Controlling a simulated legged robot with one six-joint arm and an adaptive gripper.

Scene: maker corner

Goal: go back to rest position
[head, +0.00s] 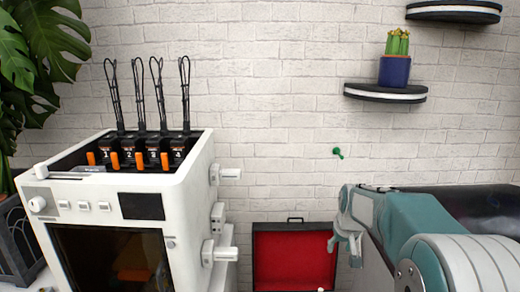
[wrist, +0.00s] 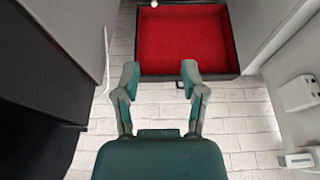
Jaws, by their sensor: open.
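My gripper (head: 345,250) is at the end of my teal and grey arm, at the right of the head view. In the wrist view my gripper (wrist: 160,76) shows two teal-tipped fingers spread apart with nothing between them. Its fingertips appear just short of the edge of a black case with red lining (wrist: 188,40) in that view. In the head view the open case (head: 293,258) is low against the brick wall, left of my gripper. Its lower part is cut off by the frame.
A white machine (head: 180,196) with several black cable loops on top stands at the left, beside a plant (head: 45,50). A small green peg (head: 338,153) is on the wall. A shelf (head: 385,93) holds a cactus in a blue pot (head: 394,71).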

